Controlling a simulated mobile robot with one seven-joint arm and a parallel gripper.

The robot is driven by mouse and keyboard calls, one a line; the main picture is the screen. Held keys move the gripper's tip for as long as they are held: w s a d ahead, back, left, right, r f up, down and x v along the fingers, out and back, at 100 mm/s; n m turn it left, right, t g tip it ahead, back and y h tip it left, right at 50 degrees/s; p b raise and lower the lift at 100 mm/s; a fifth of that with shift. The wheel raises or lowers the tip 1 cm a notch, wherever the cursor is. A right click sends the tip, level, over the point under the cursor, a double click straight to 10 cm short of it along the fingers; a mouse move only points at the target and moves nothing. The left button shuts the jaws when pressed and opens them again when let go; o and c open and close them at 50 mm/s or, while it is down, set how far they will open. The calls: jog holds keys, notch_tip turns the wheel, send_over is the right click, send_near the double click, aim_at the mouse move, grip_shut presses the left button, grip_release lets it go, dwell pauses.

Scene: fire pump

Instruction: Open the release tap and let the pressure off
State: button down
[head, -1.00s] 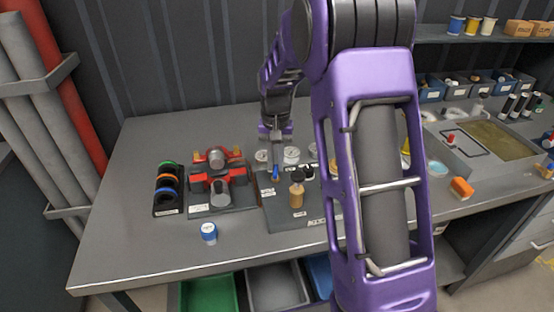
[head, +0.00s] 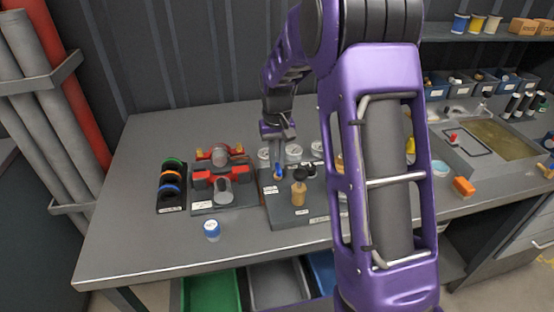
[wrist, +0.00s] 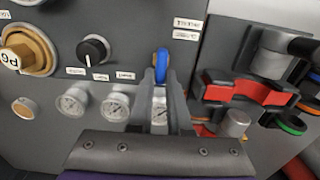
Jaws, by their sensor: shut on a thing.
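The blue tap lever (wrist: 161,62) stands on the grey test panel (wrist: 120,20), between the black knob and the valve block. It also shows in the head view (head: 279,172). My gripper (wrist: 161,76) is shut on the blue lever, with its fingertips on both sides of it. In the head view my gripper (head: 278,162) reaches down to the panel from behind. Pressure gauges (wrist: 116,106) sit in a row beside my fingers, and one is partly hidden between them. Their needles are too small to read.
A black knob (wrist: 92,49) and a brass fitting (wrist: 27,50) stand on the same panel. A red and grey valve block (head: 222,182) and a rack of coloured rings (head: 171,186) lie left.

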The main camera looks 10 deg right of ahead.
aim_at(277, 164)
jog(key=c, duration=0.9)
grip_release()
jog(key=shift+o, duration=0.2)
notch_tip(277, 164, up, 17)
jog(key=p, duration=0.1)
jog(key=shift+r+p, duration=0.2)
jog(key=shift+p, duration=0.1)
